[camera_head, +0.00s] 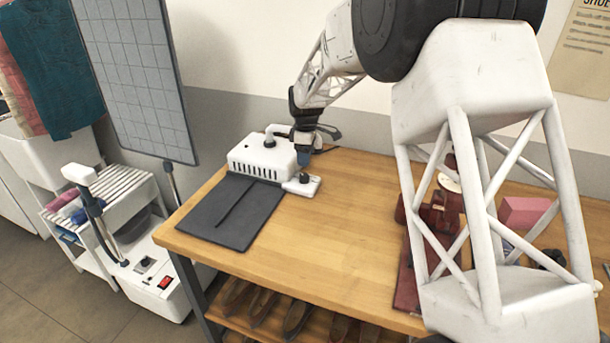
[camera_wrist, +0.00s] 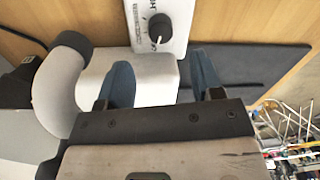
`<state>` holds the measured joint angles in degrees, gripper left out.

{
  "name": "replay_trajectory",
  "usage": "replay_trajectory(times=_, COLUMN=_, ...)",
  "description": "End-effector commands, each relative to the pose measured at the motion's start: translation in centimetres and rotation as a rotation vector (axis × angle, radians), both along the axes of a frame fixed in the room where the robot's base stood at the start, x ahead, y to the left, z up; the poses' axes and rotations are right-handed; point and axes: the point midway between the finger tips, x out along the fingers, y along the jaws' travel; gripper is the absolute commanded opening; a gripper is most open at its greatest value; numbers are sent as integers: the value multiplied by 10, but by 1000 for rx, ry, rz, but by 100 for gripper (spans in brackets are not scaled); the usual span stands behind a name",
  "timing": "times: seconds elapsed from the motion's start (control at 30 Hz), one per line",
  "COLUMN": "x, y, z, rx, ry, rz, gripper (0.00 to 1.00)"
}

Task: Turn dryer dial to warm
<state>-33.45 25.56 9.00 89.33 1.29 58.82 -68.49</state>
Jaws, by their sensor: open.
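The dryer is a white vented box (camera_head: 262,158) with a dark-ended hose, standing at the back left of the wooden table. Its small white control panel (camera_head: 312,185) sticks out at the right, with a black dial (camera_head: 303,178) on it. In the wrist view the round black dial (camera_wrist: 160,28) sits on the white panel (camera_wrist: 180,12), beside printed marks too small to read surely. My gripper (camera_head: 304,157) is above the dryer's right end. In the wrist view its blue fingers (camera_wrist: 162,74) are apart and empty, with the dial beyond their tips, not between them.
A dark mat (camera_head: 228,212) lies in front of the dryer. The middle of the wooden table (camera_head: 335,230) is clear. Red items and a pink block (camera_head: 524,212) are at the right, partly behind my arm. A white steamer base (camera_head: 150,290) stands left of the table.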

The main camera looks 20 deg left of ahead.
Motion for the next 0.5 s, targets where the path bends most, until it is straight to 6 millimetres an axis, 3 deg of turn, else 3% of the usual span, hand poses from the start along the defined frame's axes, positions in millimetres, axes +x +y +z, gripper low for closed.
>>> replay_trajectory(times=0.5, x=-3, y=-1, z=-51, rx=-1, ry=2, rz=0, gripper=60)
